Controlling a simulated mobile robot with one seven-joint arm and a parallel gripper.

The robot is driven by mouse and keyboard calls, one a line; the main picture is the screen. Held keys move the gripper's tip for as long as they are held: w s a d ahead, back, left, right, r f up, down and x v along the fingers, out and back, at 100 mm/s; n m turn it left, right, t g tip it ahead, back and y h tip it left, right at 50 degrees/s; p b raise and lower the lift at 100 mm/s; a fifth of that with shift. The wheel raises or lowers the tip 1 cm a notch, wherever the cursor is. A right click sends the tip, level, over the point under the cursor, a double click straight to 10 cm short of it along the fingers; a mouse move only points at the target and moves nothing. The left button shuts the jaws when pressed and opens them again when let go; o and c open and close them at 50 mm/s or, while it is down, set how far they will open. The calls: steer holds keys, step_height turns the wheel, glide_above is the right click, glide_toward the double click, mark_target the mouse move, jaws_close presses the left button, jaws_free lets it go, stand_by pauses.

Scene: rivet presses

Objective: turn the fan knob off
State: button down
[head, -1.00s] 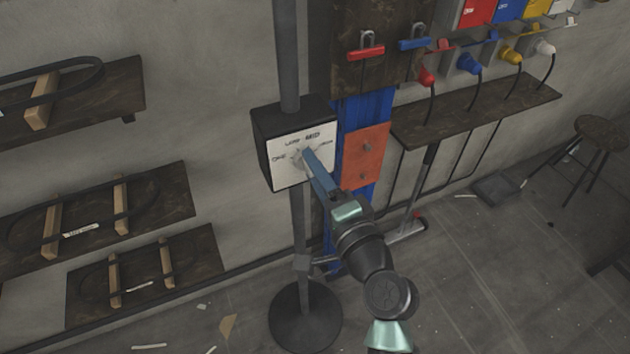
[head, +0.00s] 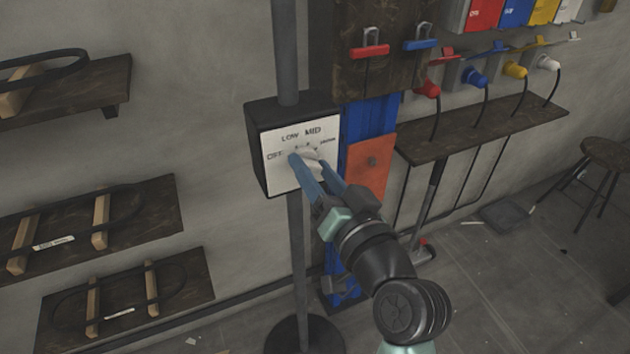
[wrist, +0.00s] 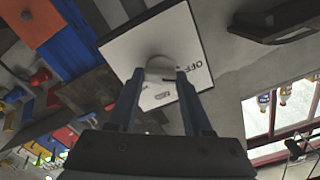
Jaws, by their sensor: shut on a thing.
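The fan knob (head: 311,155) is a pale round knob on the white face of a dark control box (head: 280,178). The box is mounted on a grey pole. Labels OFF, LOW, MID and one more at the right are printed in an arc around the knob. My gripper (head: 308,163) is shut on the knob, with one blue finger on each side of it. In the wrist view the knob (wrist: 159,63) sits between the two fingertips. The fingers partly cover the knob, so I cannot tell which label it points to.
An orange plate (head: 370,165) on a blue panel stands just right of the box. Farther right, a dark shelf (head: 480,130) runs below coloured plugs and cables. Wooden shelves (head: 100,220) hang on the left wall. A stool (head: 608,155) stands at far right.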

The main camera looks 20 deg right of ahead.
steer(key=shift+n+b, duration=0.55)
steer(key=shift+n, duration=0.25)
steer(key=shift+c, duration=1.6)
jaws_free()
steer(key=shift+s, duration=0.1)
steer(key=s, duration=1.2)
steer(key=shift+s+d+b, duration=0.2)
steer(key=shift+s+b, duration=0.2)
